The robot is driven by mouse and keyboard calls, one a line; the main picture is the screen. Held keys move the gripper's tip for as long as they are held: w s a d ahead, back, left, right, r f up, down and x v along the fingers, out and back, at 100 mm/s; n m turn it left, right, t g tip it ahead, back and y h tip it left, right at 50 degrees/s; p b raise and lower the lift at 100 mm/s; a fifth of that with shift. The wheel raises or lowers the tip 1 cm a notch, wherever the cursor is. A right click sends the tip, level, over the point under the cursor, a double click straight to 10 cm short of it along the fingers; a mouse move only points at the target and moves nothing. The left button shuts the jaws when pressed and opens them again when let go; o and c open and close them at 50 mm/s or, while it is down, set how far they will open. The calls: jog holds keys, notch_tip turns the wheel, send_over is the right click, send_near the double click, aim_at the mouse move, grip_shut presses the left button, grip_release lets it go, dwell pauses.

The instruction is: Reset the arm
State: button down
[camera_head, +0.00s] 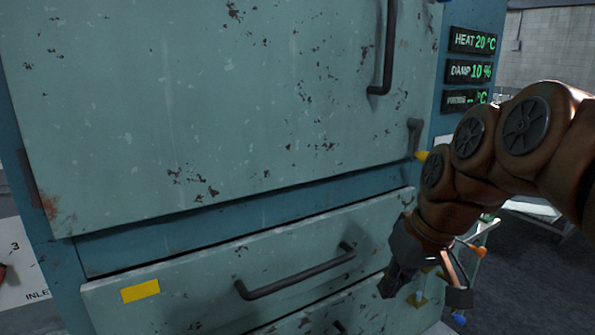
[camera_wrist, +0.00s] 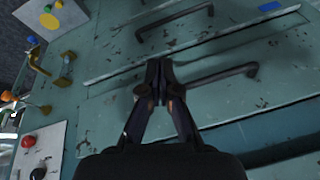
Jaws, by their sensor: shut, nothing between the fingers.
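My gripper (camera_wrist: 160,84) is shut and empty in the wrist view, its two fingers together in front of the teal cabinet face. In the head view my brown arm comes in from the right and bends down, with my gripper (camera_head: 390,288) low near the right end of the lower drawer (camera_head: 200,290). The gripper is dark there and partly hidden by the wrist. I cannot tell how far the fingertips are from the drawer front.
The large teal cabinet door (camera_head: 220,100) has a dark vertical handle (camera_head: 385,60). The drawer has a dark bar handle (camera_head: 295,275). Green displays (camera_head: 472,70) read heat and damp at the upper right. A red knob (camera_wrist: 28,141) sits on a white panel in the wrist view. Open floor lies right.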

jog(key=s+d+f+m+g+h, duration=0.2)
jog(key=s+d+f+g, duration=0.1)
jog(key=s+f, duration=1.4)
jog(key=s+g, duration=0.1)
jog(key=s, duration=0.3)
jog(key=shift+s+d+m+g+h, duration=0.15)
jog(key=shift+m+g+h, duration=0.15)
jog(key=c, duration=1.9)
grip_release()
